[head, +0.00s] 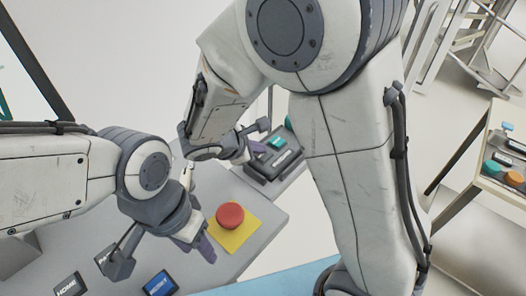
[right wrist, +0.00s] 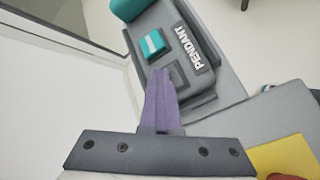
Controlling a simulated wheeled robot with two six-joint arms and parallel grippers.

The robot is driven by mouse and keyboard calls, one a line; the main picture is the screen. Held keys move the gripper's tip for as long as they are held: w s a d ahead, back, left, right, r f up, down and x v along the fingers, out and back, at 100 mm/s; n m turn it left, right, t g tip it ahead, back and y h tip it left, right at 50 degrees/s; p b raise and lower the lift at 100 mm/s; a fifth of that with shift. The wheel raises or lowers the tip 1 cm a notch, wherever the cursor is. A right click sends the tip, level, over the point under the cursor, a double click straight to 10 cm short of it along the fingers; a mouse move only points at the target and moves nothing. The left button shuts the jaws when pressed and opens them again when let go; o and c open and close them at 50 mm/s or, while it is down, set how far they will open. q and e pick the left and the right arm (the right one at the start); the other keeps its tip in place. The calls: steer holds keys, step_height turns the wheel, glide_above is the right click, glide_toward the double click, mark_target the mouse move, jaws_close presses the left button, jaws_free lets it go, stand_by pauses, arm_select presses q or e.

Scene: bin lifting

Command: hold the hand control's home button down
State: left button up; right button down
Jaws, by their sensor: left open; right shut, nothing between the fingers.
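The hand control (head: 262,168) is a dark grey pendant at the far end of the console, labelled PENDANT; it fills the upper middle of the right wrist view (right wrist: 205,75). It has a teal button with a pale stripe (right wrist: 153,43) and a dark square key (right wrist: 178,75). I cannot read which is its home button. My right gripper (head: 258,147) is shut and empty, its purple fingertips (right wrist: 161,72) at the pendant's near edge beside the dark key; contact is not clear. My left gripper (head: 205,247) is open and empty over the console, left of the red button.
A red mushroom button (head: 230,215) on a yellow plate (head: 242,236) stands on the grey console (head: 262,200). HOME (head: 67,286) and blue RESET (head: 160,284) labels lie at the front. A side table with coloured buttons (head: 492,167) is at the right.

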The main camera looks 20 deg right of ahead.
mark_target(259, 156)
steer(key=shift+r, duration=0.1)
steer(key=shift+r+p, duration=0.7)
steer(key=shift+r, duration=0.15)
step_height(259, 156, up, 5)
steer(key=p, duration=0.4)
stand_by(0.5)
